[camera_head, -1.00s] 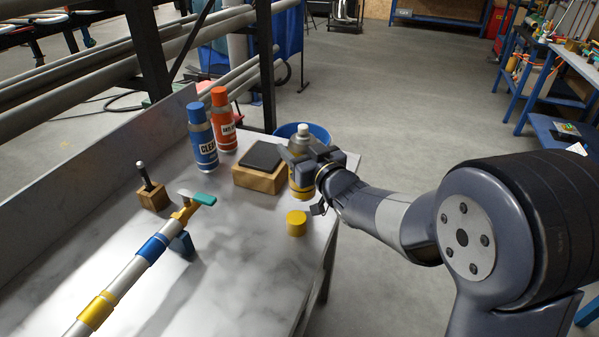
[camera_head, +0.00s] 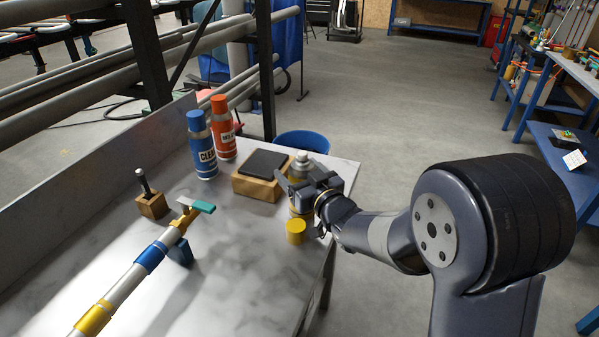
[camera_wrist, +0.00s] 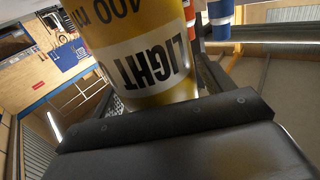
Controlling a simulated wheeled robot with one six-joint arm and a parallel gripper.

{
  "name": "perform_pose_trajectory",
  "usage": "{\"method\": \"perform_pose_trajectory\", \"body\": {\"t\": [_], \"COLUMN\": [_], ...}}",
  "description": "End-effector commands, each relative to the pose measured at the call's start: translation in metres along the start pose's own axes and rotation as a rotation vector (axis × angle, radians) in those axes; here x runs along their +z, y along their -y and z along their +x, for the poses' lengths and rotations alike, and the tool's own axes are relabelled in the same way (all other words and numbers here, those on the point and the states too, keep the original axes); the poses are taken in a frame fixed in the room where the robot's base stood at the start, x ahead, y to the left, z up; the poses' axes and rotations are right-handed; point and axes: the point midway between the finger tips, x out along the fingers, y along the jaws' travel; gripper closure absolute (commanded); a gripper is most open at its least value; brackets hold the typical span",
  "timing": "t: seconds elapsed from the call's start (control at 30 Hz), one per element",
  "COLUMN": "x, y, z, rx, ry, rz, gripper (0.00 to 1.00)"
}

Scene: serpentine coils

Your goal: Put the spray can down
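The spray can (camera_head: 299,209) has a yellow body and a pale nozzle. In the wrist view the can (camera_wrist: 148,62) fills the space before the palm, with "LIGHT" lettering showing upside down.
A wooden block with a dark pad (camera_head: 258,175) is left of the can. Blue-capped (camera_head: 201,147) and orange-capped (camera_head: 222,128) cans stand behind it. A blue bin (camera_head: 303,141) is beyond the bench. A clamped tube (camera_head: 125,285) lies at left. The bench's middle is clear.

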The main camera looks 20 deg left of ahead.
Motion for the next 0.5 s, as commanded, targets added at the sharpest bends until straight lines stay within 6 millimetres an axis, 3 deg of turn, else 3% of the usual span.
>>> {"method": "perform_pose_trajectory", "body": {"t": [0.37,0.5], "x": [-0.003,-0.001], "y": [0.0,-0.001], "z": [0.0,-0.017], "rx": [0.0,0.002], "ry": [0.0,0.0], "rz": [0.0,0.0], "gripper": [0.19,0.19]}}
